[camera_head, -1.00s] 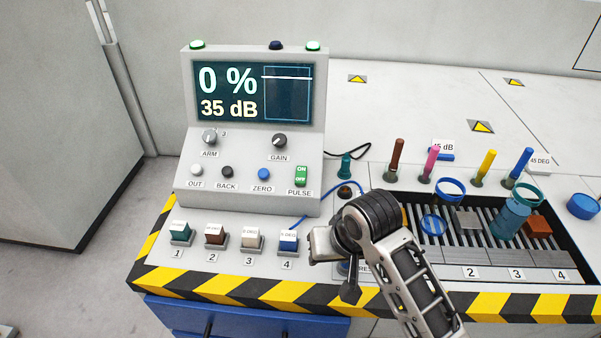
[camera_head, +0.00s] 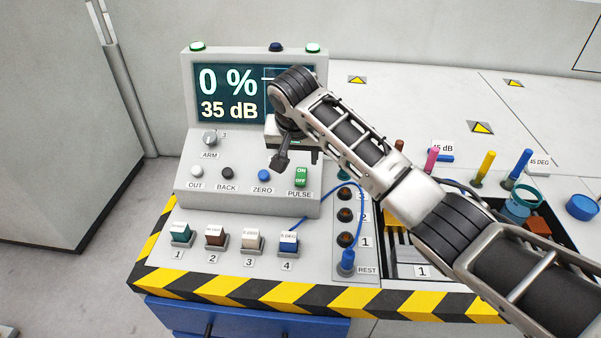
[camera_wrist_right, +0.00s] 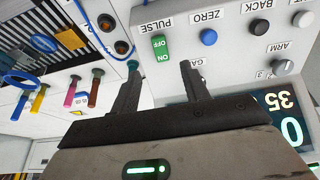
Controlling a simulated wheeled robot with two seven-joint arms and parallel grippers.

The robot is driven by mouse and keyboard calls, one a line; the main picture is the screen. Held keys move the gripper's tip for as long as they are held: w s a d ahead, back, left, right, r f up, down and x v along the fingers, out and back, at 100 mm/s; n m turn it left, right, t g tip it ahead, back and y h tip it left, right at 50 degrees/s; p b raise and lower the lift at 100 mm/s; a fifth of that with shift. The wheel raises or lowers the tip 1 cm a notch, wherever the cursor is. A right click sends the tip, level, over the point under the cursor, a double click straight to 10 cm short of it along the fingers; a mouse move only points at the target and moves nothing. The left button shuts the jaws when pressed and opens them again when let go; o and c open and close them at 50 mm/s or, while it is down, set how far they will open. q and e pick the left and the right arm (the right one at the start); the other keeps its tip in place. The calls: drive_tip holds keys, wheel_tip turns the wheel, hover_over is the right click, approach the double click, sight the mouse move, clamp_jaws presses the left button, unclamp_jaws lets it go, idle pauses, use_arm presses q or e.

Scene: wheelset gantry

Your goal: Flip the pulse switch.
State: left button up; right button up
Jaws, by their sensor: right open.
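The pulse switch (camera_head: 301,177) is a green rocker marked ON and OFF on the sloped front of the grey console (camera_head: 190,150), above the label PULSE. It also shows in the right wrist view (camera_wrist_right: 163,47), upside down. My right gripper (camera_head: 297,160) is above the switch and in front of the screen; part of the screen and the GAIN knob are hidden behind it. In the right wrist view its two fingers (camera_wrist_right: 160,80) are apart and empty, with the switch beyond and between them. I see no contact with the switch. My left gripper is not in view.
The blue ZERO button (camera_head: 264,175) is left of the switch. Numbered coloured blocks stand along the front; a blue cable (camera_head: 361,205) runs beside several dark sockets (camera_head: 345,215). Coloured pegs and a slotted tray are to the right, partly behind my arm.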

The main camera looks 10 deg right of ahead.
sight(301, 178)
drive_tip(key=x, duration=0.8)
drive_tip(key=shift+f, duration=0.1)
drive_tip(key=shift+w+f+b, duration=0.15)
drive_tip(key=shift+f+b, duration=0.15)
drive_tip(key=shift+f, duration=0.05)
drive_tip(key=shift+w+f, duration=0.1)
drive_tip(key=shift+f, duration=0.15)
drive_tip(key=shift+c, duration=0.3)
